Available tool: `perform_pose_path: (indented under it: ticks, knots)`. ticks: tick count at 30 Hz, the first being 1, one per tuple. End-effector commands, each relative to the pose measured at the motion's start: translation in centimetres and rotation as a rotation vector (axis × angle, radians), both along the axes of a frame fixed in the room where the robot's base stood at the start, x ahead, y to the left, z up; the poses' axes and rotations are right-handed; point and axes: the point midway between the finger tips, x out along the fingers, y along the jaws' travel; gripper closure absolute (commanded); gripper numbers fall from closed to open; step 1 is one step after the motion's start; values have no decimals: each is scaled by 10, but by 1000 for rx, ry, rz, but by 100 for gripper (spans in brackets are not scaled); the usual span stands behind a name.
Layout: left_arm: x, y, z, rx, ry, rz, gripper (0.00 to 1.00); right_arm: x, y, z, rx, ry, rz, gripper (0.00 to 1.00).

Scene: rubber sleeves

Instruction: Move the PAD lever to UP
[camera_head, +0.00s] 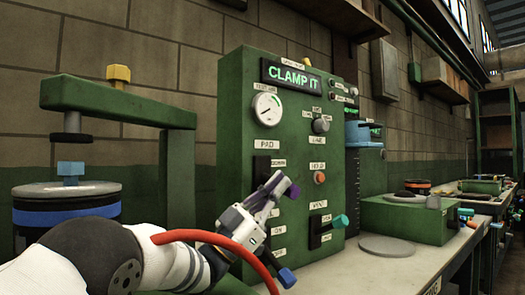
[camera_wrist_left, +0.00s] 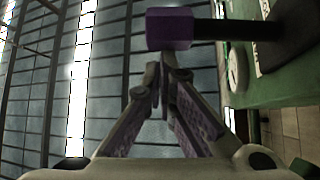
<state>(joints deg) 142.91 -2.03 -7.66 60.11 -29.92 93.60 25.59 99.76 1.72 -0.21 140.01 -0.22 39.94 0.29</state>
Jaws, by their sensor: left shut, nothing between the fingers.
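The green control panel (camera_head: 230,130) carries a PAD label (camera_head: 267,143) above a dark lever slot (camera_head: 262,167). A purple lever knob (camera_head: 292,190) sticks out near that slot, and the wrist view shows this knob (camera_wrist_left: 169,29) on a black shaft (camera_wrist_left: 235,30) running to the panel. My left gripper (camera_head: 276,184) is shut and empty, its tips close to the knob. In the left wrist view, the shut fingertips (camera_wrist_left: 162,72) sit just below the knob in the picture; I cannot tell whether they touch it. My arm and gripper partly hide the panel's lower left. My right gripper is not in view.
A teal lever (camera_head: 340,221) is at the panel's lower right, and a blue knob (camera_head: 287,277) is low by my arm. A round gauge (camera_head: 267,109) and a "CLAMP IT" display (camera_head: 291,79) are above. A green press frame (camera_head: 115,103) stands left.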

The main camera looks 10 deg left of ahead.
Motion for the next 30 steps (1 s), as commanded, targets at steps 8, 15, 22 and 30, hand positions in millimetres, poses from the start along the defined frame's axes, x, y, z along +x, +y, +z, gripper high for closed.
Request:
perform_pose_path:
  ticks: [8, 15, 22, 30]
  knots:
    - [-6, 0, -4, 78, -61, 1, 100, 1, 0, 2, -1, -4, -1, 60]
    - [-5, 1, 29, 77, -65, 1, 100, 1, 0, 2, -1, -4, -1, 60]
    - [-3, 1, 76, 78, -62, 1, 100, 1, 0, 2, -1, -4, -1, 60]
    - [-1, 1, 94, 79, -58, 2, 100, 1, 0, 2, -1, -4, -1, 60]
